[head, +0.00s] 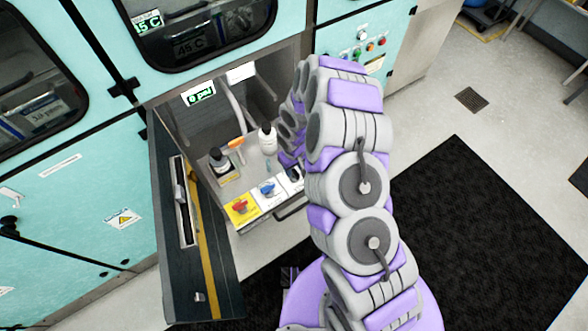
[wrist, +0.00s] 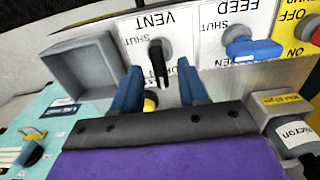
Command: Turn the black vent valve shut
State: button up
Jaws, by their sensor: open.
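The black vent valve (wrist: 158,62) is on a white panel labelled VENT, which appears upside down in the wrist view. Its handle runs down the picture from its pivot, and the SHUT label is to the left of the pivot. My gripper (wrist: 161,84) is open, with one dark blue finger on each side of the handle. The handle's lower end is between the fingers, and I see no clear contact. In the head view the black valve (head: 295,174) shows at the right end of the valve row, partly covered by my arm, and the fingertips are hard to make out.
The blue FEED valve (wrist: 252,47) is beside the vent panel, and a red valve (head: 241,207) is on a yellow panel. A grey open box (wrist: 85,68) and a bottle labelled Micron (wrist: 296,138) are close to my gripper. A white bottle (head: 268,138) stands behind the valves.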

jog(key=shift+f, duration=0.75)
grip_shut()
